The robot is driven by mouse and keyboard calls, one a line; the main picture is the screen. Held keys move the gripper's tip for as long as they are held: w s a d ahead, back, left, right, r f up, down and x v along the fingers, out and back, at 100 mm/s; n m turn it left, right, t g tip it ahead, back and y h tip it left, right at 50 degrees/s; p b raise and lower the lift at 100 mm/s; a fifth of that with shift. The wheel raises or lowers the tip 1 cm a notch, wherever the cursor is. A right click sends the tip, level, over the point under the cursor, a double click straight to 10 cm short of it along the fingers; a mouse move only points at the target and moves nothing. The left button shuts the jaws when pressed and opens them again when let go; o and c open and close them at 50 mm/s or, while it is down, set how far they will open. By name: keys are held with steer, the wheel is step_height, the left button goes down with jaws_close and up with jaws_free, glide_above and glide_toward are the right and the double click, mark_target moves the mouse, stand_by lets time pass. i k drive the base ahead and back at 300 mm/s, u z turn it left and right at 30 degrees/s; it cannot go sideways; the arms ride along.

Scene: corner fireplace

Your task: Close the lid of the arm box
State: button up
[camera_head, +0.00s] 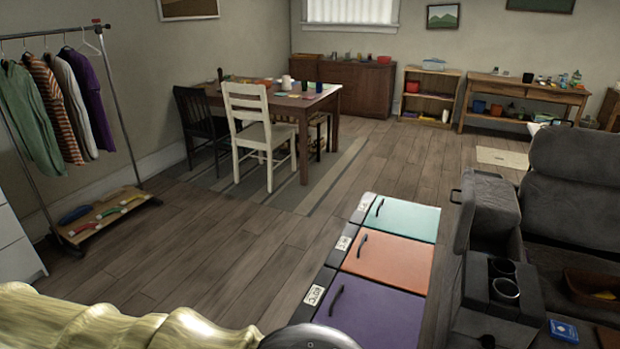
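The arm box (476,277) seems to be the dark grey console in the sofa's arm, at the right of the head view. A padded grey piece that looks like its lid (488,208) stands raised at the back of the console, with a small dark handle on its left side. The inside of the box is hard to make out from here. A dark rounded part at the bottom edge seems to be mine. My gripper's fingers are not in view.
The grey sofa (572,185) is on the right; cup holders (505,290) and a blue card box (563,331) are near the console. A low cabinet with coloured doors (387,262) lies left of it. A yellow-green ribbed cloth (100,325) fills the lower left. Wooden floor (230,255) is clear mid-room.

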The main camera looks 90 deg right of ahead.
mark_target(465, 207)
steer(key=i, duration=1.2)
steer(key=z, duration=4.25)
steer(key=i, duration=0.5)
steer(key=u, duration=0.05)
